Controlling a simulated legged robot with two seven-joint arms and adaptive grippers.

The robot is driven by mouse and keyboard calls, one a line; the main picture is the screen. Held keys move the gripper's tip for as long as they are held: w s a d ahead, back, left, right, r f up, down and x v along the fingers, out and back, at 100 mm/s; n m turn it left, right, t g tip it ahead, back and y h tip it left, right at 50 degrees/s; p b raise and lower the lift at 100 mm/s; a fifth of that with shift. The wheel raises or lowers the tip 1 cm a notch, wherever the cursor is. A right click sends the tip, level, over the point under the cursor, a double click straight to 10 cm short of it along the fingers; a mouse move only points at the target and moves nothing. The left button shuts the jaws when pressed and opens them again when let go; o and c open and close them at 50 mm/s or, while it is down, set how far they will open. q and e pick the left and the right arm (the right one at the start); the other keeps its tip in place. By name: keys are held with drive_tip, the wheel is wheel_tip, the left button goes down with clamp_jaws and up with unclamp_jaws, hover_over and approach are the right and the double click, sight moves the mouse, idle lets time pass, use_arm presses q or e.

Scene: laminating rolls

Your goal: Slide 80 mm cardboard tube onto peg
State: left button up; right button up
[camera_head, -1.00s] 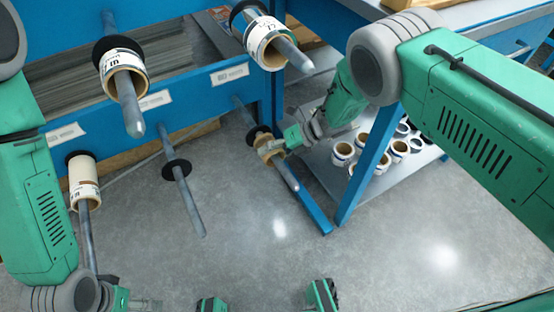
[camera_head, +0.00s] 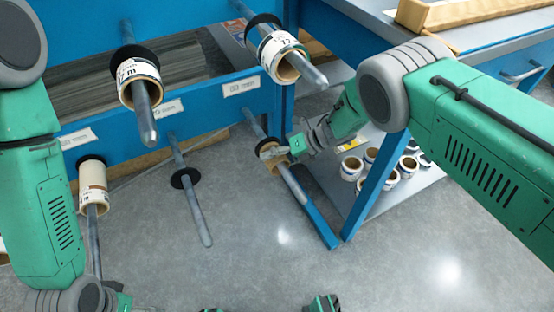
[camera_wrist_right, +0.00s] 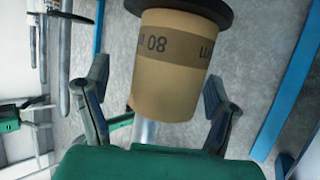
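The brown cardboard tube (camera_head: 275,165) with an "80" print sits around the lower right peg (camera_head: 297,188), near a black disc (camera_head: 258,146). In the right wrist view the tube (camera_wrist_right: 170,75) lies between the fingers of my right gripper (camera_wrist_right: 158,78), its far end at the black disc (camera_wrist_right: 190,8). The fingers stand spread, with a visible gap on the left side. In the head view my right gripper (camera_head: 277,152) is at the tube. My left gripper (camera_head: 122,303) is only partly visible at the bottom left edge, its fingers cut off.
White-banded rolls sit on the upper left peg (camera_head: 138,82) and upper right peg (camera_head: 283,55). A pale roll (camera_head: 93,188) is on the lower left peg. The lower middle peg (camera_head: 195,205) carries only a disc. Several short rolls stand on a low shelf (camera_head: 410,185) behind a blue leg (camera_head: 375,185).

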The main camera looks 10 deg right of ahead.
drive_tip(key=v, duration=0.7)
drive_tip(key=shift+d+r, duration=0.1)
drive_tip(key=shift+d, duration=0.1)
